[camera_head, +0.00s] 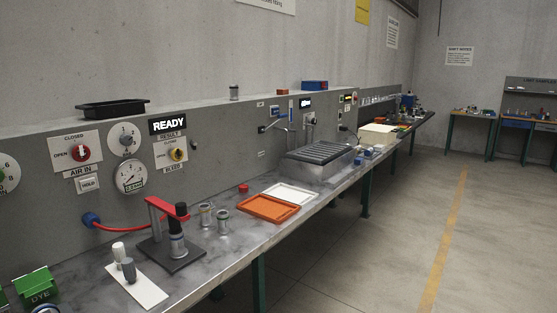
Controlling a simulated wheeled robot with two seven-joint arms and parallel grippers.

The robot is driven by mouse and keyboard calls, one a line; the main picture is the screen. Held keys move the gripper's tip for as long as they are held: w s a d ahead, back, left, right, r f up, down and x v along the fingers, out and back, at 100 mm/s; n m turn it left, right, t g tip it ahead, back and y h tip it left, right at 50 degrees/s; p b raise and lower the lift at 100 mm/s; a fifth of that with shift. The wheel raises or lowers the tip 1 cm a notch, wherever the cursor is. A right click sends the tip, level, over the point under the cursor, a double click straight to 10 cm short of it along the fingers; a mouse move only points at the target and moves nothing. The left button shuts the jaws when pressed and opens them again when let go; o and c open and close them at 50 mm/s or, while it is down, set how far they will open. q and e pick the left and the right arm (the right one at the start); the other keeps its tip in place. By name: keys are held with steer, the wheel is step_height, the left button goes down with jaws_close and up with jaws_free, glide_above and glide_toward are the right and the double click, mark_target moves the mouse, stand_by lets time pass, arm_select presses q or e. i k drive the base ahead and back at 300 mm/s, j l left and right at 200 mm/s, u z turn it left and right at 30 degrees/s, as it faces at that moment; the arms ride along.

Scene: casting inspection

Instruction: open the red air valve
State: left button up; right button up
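The red air valve knob (81,153) sits on a white plate on the grey back panel at the left. The plate reads CLOSED above the knob and OPEN to its left, with an AIR IN label (81,171) below. The knob is too small for me to tell for sure which way it points. Nothing stands in front of it. Neither of my grippers shows in the head view.
A red clamp fixture (158,218) with a red hose (125,226) stands on the bench below. A black tray (112,108) sits on the ledge above.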

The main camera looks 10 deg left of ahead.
mark_target(81, 152)
steer(key=u, duration=1.55)
steer(key=i+l, duration=0.1)
steer(key=l, duration=0.55)
steer(key=i+l+u, duration=0.1)
steer(key=l, duration=0.55)
steer(key=i+l, duration=0.15)
steer(key=l, duration=0.5)
steer(key=u, duration=0.05)
